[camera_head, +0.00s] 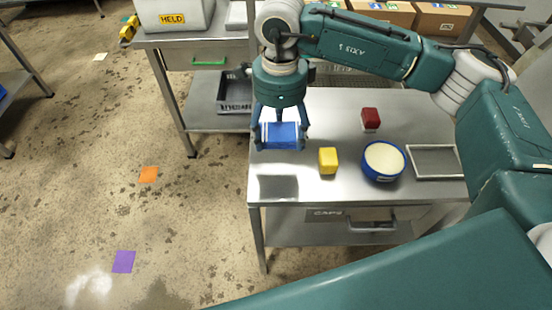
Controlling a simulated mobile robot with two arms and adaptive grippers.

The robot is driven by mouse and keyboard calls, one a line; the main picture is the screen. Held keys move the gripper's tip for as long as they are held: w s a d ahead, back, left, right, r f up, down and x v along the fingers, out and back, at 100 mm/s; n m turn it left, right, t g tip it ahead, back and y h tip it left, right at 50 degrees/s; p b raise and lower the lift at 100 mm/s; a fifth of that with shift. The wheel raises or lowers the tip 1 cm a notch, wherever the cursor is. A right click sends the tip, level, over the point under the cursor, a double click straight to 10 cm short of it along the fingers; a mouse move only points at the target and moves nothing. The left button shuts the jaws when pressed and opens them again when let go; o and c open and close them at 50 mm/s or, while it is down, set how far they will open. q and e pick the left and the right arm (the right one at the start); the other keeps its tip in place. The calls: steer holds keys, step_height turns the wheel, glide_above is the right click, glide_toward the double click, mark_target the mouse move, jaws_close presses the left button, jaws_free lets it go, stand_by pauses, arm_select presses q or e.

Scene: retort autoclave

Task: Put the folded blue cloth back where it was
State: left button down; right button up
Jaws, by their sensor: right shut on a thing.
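The folded blue cloth (280,136) is a small blue block-like bundle with a paler band along its top, at the left part of the steel table (300,190). My right gripper (281,137) points down with its fingers on either side of the cloth and is shut on it. A dark patch, like a shadow or reflection, shows on the table in front of the cloth. I cannot tell for sure whether the cloth touches the table or hangs just above it. My left gripper is not in view.
A yellow cube (328,161), a red cube (370,118), a round blue tub with a cream top (384,160) and a grey-framed tray (435,161) stand right of the cloth. A drawer marked CAPS (330,214) is below. A second bench with a HELD bin (172,16) stands behind.

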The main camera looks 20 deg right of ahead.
glide_above(278, 170)
step_height(278, 170, down, 6)
steer(key=shift+s+r+p, duration=0.1)
steer(key=shift+p, duration=0.35)
steer(key=shift+f, duration=0.65)
step_height(278, 170, down, 4)
steer(key=shift+f+p, duration=0.1)
steer(key=shift+p, duration=0.4)
steer(key=o, duration=1)
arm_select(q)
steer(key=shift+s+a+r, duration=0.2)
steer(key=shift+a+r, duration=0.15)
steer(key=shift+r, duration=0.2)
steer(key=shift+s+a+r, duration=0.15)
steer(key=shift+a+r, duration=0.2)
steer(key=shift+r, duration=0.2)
arm_select(e)
step_height(278, 170, up, 11)
steer(key=shift+f+b, duration=0.2)
steer(key=shift+b, duration=0.9)
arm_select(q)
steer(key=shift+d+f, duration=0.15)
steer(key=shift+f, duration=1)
arm_select(e)
steer(key=shift+r, duration=0.75)
